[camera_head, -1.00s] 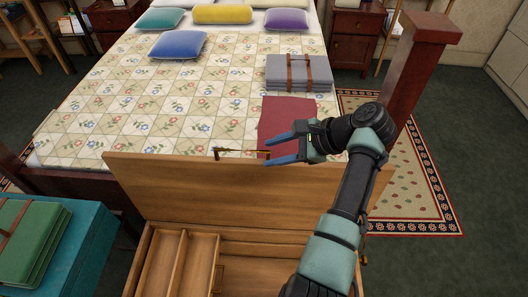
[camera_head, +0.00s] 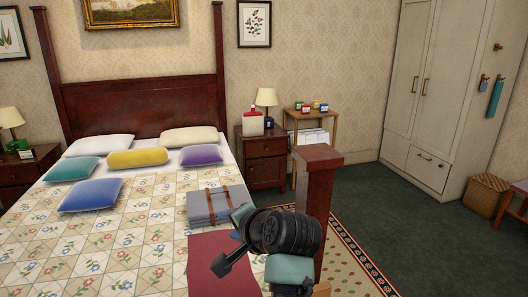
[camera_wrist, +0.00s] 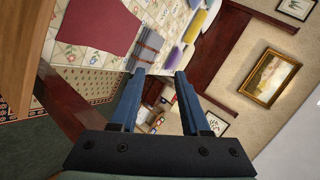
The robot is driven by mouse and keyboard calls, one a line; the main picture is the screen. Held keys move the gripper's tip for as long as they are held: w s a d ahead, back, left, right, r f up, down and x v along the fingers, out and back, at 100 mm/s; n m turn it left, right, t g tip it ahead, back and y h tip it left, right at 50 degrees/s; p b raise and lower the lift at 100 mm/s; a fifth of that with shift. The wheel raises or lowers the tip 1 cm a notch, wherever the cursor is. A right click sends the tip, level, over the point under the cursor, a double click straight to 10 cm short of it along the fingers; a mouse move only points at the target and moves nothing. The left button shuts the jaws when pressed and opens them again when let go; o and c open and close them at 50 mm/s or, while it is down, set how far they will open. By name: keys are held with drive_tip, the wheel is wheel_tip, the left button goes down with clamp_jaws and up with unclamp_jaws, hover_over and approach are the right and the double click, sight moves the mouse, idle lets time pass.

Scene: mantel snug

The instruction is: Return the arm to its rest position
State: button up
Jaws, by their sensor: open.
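My gripper (camera_wrist: 158,84) is open in the wrist view, its two blue fingers apart with nothing held between them. In the head view my dark wrist and forearm show at the bottom, in front of the bed's foot end and beside the dark red bedpost. The fingers are largely out of sight in that view. The bed (camera_head: 110,240) with its floral patchwork cover lies ahead of and left of the arm. A folded grey blanket with brown straps (camera_head: 212,204) lies on the bed just beyond my wrist; it also shows in the wrist view (camera_wrist: 148,52).
The bedpost (camera_head: 310,200) stands close to the right of my arm. A dark red cloth (camera_head: 215,265) lies on the bed's near end. A nightstand (camera_head: 262,160) and small shelf (camera_head: 312,124) stand behind. Dark green floor (camera_head: 400,220) is open at right, before the white wardrobe (camera_head: 435,90).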

drive_tip(key=s+d+r+n+t+h+p, duration=0.1)
drive_tip(key=s+d+r+n+t+h, duration=0.3)
drive_tip(key=r, duration=0.8)
drive_tip(key=s+d+r+n+t+y, duration=0.1)
drive_tip(key=s+r+t, duration=0.35)
drive_tip(key=r, duration=0.85)
drive_tip(key=s+d+r+n+t+h, duration=0.2)
drive_tip(key=s+r+t, duration=0.7)
drive_tip(key=s+r, duration=0.6)
drive_tip(key=shift+s+n+h+p, duration=0.45)
drive_tip(key=shift+s+n+h, duration=0.05)
drive_tip(key=shift+n+h, duration=0.2)
drive_tip(key=shift+o, duration=0.3)
